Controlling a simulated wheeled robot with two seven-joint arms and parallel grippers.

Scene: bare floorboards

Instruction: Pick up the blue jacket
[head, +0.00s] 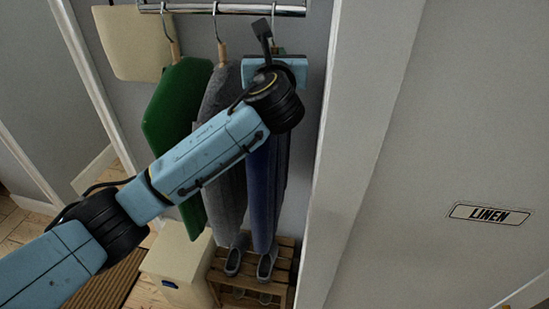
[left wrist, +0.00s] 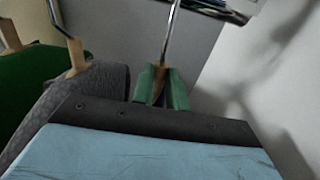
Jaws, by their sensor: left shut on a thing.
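The blue jacket (head: 262,196) hangs on the right of the rail, below and partly behind my left arm. My left gripper (head: 278,52) is at the top of this jacket, at its hanger. In the left wrist view the green fingertips (left wrist: 162,88) are shut around the wooden part of the hanger (left wrist: 171,45), just under the metal hook. The jacket itself is mostly hidden there behind the gripper body. My right gripper is not in view.
A grey jacket (head: 222,110) and a green jacket (head: 176,100) hang close on the left, from the metal rail (head: 230,9). Shoes (head: 266,266) stand on a wooden rack (head: 284,262) below. A cream box (head: 178,262) stands beside it. A white door edge (head: 345,150) is close on the right.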

